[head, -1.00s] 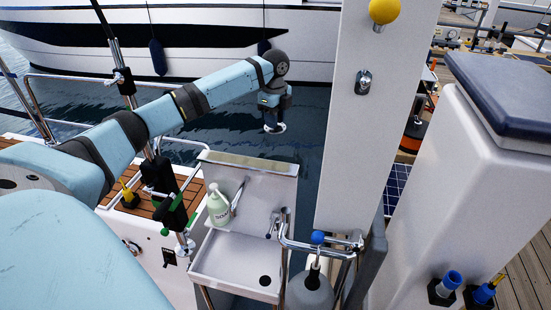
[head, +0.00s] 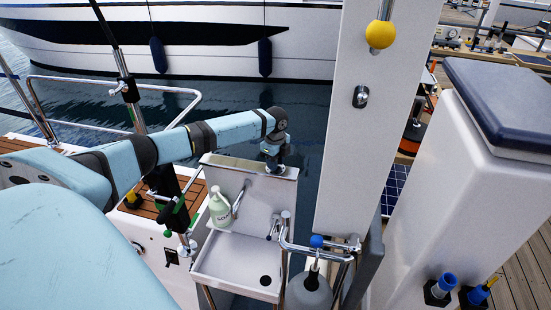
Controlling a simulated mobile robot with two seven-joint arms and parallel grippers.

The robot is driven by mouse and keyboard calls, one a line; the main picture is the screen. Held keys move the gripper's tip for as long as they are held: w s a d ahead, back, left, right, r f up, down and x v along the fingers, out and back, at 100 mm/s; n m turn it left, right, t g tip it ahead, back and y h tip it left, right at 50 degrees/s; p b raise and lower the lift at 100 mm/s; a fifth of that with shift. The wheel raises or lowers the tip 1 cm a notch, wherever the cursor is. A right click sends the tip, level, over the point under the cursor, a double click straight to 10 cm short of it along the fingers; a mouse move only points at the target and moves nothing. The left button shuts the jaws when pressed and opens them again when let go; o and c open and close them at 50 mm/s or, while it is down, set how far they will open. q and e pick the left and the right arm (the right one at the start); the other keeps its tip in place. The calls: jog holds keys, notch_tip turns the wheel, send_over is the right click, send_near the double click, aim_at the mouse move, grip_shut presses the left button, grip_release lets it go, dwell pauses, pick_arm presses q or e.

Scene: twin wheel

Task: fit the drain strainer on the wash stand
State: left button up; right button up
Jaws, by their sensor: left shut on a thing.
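The wash stand (head: 225,262) is a pale metal basin with a raised back panel, in the lower middle of the head view. Its dark round drain hole (head: 265,281) lies uncovered near the basin's front right corner. My left gripper (head: 274,164) points down at the top edge of the back panel, behind the basin as I see it. It is shut on a small silvery round piece, the drain strainer (head: 275,170), mostly hidden by the gripper. I cannot tell the gap between the strainer and the panel. My right gripper is out of view.
A soap bottle (head: 220,207) stands at the basin's left rear, and a faucet (head: 276,224) at the right rear. A chrome rail (head: 318,250) with a blue knob crowds the right side. A white post (head: 365,140) rises right of the stand.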

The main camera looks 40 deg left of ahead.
pick_arm(q)
jog(key=shift+f, duration=0.2)
jog(key=o, duration=0.9)
